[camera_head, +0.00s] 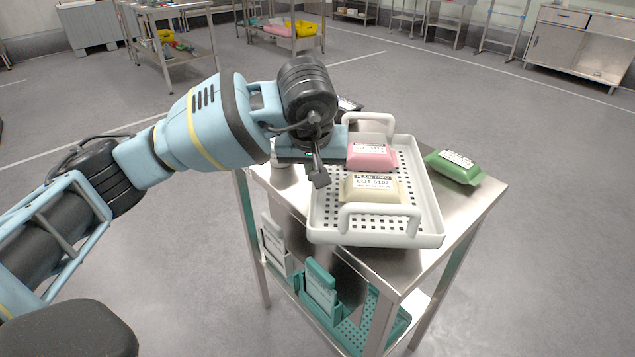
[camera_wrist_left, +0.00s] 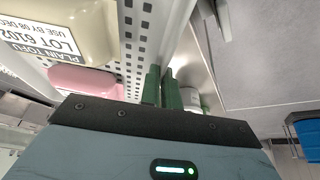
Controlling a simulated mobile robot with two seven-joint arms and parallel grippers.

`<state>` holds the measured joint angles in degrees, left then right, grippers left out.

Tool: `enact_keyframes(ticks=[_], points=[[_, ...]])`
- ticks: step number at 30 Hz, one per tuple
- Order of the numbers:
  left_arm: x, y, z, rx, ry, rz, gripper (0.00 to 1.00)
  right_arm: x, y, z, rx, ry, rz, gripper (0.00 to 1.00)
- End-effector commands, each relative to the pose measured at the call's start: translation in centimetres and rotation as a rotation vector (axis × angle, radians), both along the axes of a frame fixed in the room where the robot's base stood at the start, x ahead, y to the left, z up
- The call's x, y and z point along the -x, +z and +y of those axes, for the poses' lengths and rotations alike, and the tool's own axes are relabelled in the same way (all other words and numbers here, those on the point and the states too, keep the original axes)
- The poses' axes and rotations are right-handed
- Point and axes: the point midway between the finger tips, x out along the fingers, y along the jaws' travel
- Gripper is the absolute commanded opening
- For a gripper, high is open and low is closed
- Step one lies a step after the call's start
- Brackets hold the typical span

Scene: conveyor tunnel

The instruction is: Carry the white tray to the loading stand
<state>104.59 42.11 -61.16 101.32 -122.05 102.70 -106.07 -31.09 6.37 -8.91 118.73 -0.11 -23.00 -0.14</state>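The white tray (camera_head: 430,195), perforated and with a raised handle at each end, is over a steel cart top. I cannot tell whether it touches the top. It holds a pink pack (camera_head: 371,157) and a cream tofu pack (camera_head: 370,188). My left gripper (camera_wrist_left: 161,88) is at the tray's left side. In the left wrist view its green fingers are close together, one each side of the tray's thin side wall, and look shut on it. In the head view the fingers are hidden. My right gripper is not in view. I cannot tell which piece is the loading stand.
A green pack (camera_head: 453,167) lies on the steel cart (camera_head: 475,203), right of the tray. Teal and white items (camera_head: 320,287) stand on the cart's lower shelf. Steel tables with bins (camera_head: 283,40) and a cabinet (camera_head: 580,45) stand farther back. The floor between is clear.

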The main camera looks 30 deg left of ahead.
Motion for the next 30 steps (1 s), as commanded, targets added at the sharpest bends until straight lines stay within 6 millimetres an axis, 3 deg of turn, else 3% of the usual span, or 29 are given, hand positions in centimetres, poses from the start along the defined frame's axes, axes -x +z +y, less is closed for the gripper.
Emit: enact_keyframes(ticks=[6,15,25,30], points=[[-0.9,0.2,-0.2,0.003,0.001,-0.006,0.0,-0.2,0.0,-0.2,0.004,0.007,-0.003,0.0],[-0.9,-3.3,-0.2,0.002,0.0,-0.006,0.0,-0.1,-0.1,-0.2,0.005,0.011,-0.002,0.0],[-0.9,-3.5,-0.2,0.003,0.0,-0.007,0.0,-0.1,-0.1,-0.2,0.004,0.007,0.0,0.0],[-0.8,-3.7,-0.1,0.0,-0.001,0.0,0.23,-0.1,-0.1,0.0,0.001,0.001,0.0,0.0]])
